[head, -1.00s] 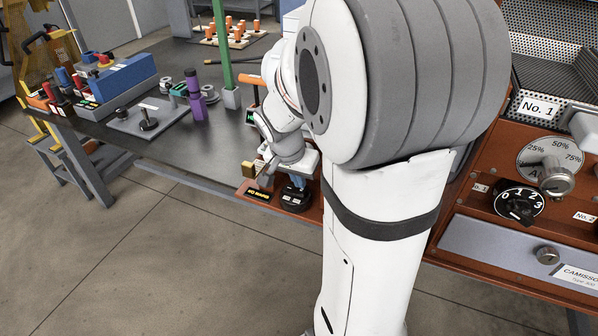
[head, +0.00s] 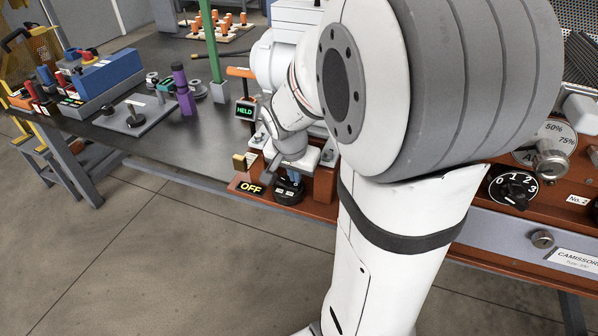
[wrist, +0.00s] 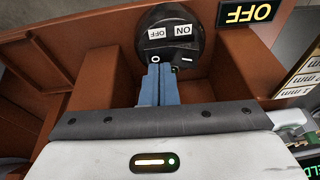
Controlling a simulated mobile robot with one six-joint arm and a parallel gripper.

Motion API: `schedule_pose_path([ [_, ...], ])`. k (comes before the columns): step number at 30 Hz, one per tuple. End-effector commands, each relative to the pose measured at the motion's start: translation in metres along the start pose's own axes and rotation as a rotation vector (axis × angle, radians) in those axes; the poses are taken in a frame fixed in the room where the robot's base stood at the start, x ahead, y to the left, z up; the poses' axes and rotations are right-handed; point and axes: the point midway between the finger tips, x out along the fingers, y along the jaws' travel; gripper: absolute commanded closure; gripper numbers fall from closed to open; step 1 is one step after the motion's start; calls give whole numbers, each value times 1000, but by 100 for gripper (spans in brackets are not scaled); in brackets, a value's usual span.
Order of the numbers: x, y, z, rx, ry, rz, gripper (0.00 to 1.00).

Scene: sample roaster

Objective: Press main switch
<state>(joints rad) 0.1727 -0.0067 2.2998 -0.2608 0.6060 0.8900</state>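The main switch (wrist: 172,48) is a round black disc with white ON and OFF-side labels and O and bar marks, upside down in the wrist view. It sits in a recess of the red-brown housing; in the head view the black switch (head: 289,190) is partly hidden by my gripper. My gripper (wrist: 161,68) has its blue fingers side by side, shut with nothing seen between them. The tips overlap the switch's near edge between the two marks; I cannot tell if they touch. A small display (wrist: 249,12) beside it reads OFF in yellow.
A green HELD display (head: 245,111) stands left of my wrist. A dark table (head: 150,60) holds a blue block (head: 108,75), purple pieces (head: 183,90) and a green post (head: 210,45). The roaster panel with a 0-to-3 dial (head: 513,188) is at right. Floor at lower left is clear.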

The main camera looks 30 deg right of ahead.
Motion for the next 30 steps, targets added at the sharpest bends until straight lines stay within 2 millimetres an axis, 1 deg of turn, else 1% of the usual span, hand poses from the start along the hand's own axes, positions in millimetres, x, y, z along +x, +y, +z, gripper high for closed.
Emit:
schedule_pose_path([
  [1, 4, -1, 4, -4, -8, 6, 100],
  [9, 2, -16, 7, -9, -11, 3, 100],
  [20, 1, -17, 7, -9, -12, 3, 100],
  [23, -6, -17, 5, -9, -11, 3, 100],
  [25, -15, -17, 2, -8, -9, 2, 100],
  [30, -50, -18, -10, -8, -2, -4, 100],
])
